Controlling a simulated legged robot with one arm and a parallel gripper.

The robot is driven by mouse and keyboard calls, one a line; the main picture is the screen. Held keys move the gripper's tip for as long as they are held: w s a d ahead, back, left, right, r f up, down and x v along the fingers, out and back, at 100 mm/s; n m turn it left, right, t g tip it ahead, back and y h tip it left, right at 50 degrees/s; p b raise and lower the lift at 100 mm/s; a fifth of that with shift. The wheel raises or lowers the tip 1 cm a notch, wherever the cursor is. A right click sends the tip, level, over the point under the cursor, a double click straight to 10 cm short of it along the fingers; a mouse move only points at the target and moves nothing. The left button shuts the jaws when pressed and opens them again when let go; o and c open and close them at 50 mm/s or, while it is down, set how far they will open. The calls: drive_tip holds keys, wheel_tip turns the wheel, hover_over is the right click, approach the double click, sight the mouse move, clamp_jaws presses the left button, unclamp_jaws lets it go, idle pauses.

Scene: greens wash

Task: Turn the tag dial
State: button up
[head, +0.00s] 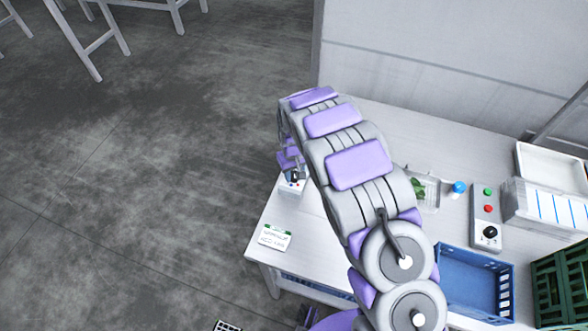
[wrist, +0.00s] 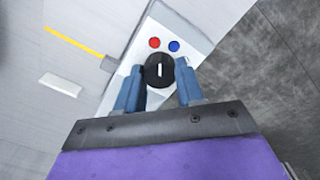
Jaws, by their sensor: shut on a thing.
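The tag dial is a round black knob (wrist: 158,64) with a white pointer mark, on a white panel (wrist: 152,38) with a red button (wrist: 155,43) and a blue button (wrist: 174,46). In the wrist view my gripper (wrist: 159,77) has one blue finger on each side of the knob, shut on it. The pointer mark stands nearly upright in that view. In the head view the white panel box (head: 292,183) stands at the table's left edge, partly hidden by my arm and gripper (head: 294,172).
A printed white card (head: 274,238) lies on the pale table (head: 258,222) at front left. A second control panel (head: 487,215) with green and red buttons and a black dial stands at right, near a clear tray of greens (head: 427,188), a blue crate (head: 474,280) and a green crate (head: 562,285).

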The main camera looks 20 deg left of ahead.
sight(293, 173)
drive_tip(key=shift+w+a+r+n+p, duration=0.1)
drive_tip(key=shift+n+p, duration=0.15)
drive_tip(key=shift+n, duration=0.3)
drive_tip(key=shift+r+n+p, duration=0.1)
drive_tip(key=shift+n+p, duration=0.15)
drive_tip(key=shift+n, duration=0.3)
drive_tip(key=shift+f, duration=0.1)
drive_tip(key=o, duration=1)
drive_tip(key=shift+f, duration=0.1)
drive_tip(key=shift+o, duration=0.2)
wheel_tip(293, 173, up, 17)
drive_tip(key=shift+p, duration=0.4)
